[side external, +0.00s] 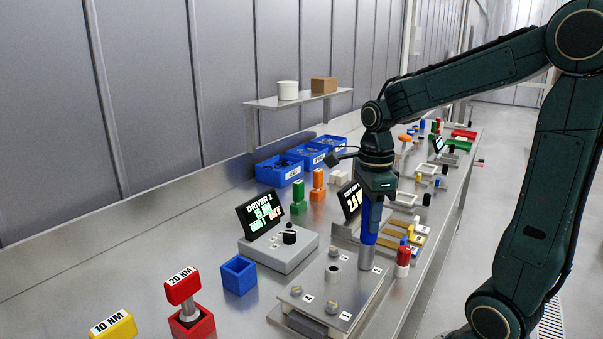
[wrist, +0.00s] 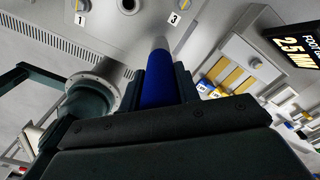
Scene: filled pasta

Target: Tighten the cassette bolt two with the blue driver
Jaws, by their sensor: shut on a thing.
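My gripper (side external: 376,187) is shut on the blue driver (side external: 370,222) and holds it upright, shaft down. The driver's lower end stands over the far right corner of the grey cassette plate (side external: 350,290). Its tip and any bolt under it are hidden, so contact cannot be told. Other bolts show on the plate, one at the left corner (side external: 296,291) and one at the front (side external: 332,307). In the wrist view the driver (wrist: 158,85) points at the plate (wrist: 140,35), where labels 1 and 3 are readable. Label 2 cannot be made out.
An empty blue holder (side external: 239,276) and a grey box (side external: 280,250) with a lit DRIVER display (side external: 264,213) stand left of the plate. Red (side external: 183,288) and yellow (side external: 115,326) drivers are at front left. A red-topped cylinder (side external: 403,255) stands close right of the driver.

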